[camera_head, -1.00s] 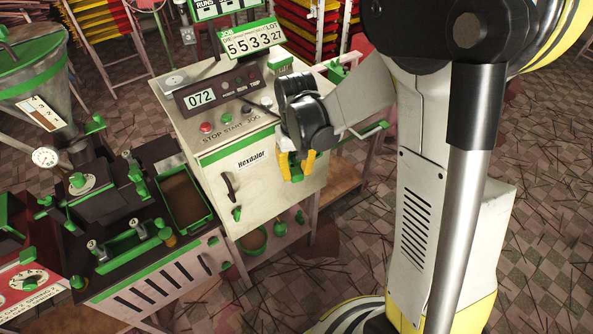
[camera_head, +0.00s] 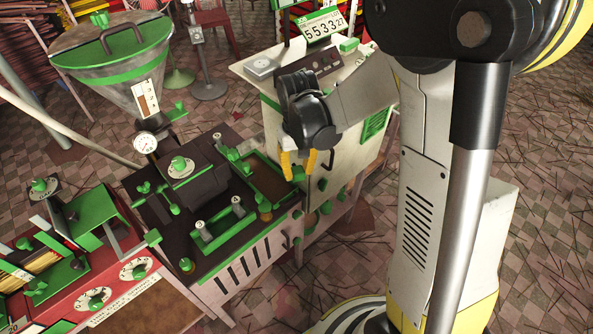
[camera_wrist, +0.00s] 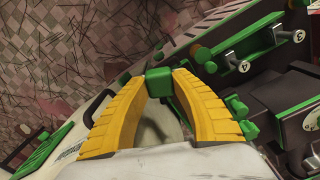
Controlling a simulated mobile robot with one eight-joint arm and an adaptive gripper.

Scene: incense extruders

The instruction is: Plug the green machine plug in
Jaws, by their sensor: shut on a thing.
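My gripper (camera_head: 298,170) has yellow fingers, and in the wrist view (camera_wrist: 160,85) they close on a small green block, which looks like the green plug (camera_wrist: 160,80). In the head view the plug is mostly hidden between the fingers. My gripper hangs in front of the white control cabinet (camera_head: 335,155), near the right end of the dark-topped machine with green fittings (camera_head: 150,208). The plug appears held in the air, though its exact height is unclear. I cannot make out a socket or a cord.
A hopper with a green lid (camera_head: 110,45) stands behind the dark-topped machine. A red machine with dials (camera_head: 100,290) is at the lower left. Stacked racks (camera_head: 25,45) stand at the back left. The checkered floor at the right is open, with thin sticks scattered on it.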

